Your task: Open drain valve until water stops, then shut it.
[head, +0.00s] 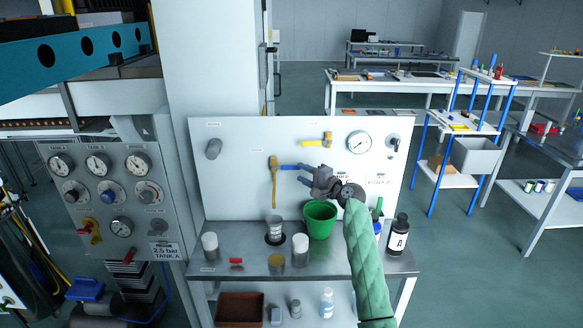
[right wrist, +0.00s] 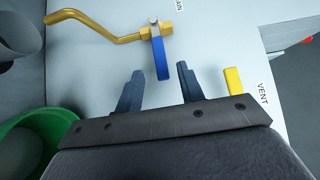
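The drain valve (head: 275,169) is a bent brass pipe on the white panel, with a blue lever (head: 288,167) lying across the pipe. In the right wrist view the blue lever (right wrist: 162,58) points toward my gripper, and the brass pipe (right wrist: 95,31) curves away left. My right gripper (head: 303,174) is open. Its fingertips (right wrist: 157,78) stand either side of the lever's end, with gaps visible. A green bucket (head: 319,222) stands on the shelf, below and right of the spout. I see no water stream; the bucket's inside is not clear. My left gripper is not in view.
A yellow vent lever (head: 314,143) is above my gripper, and a round gauge (head: 359,142) is to its right. A grey cup (head: 274,229), several jars and a black bottle (head: 398,234) stand on the shelf (head: 340,262). A gauge panel (head: 110,200) is at left.

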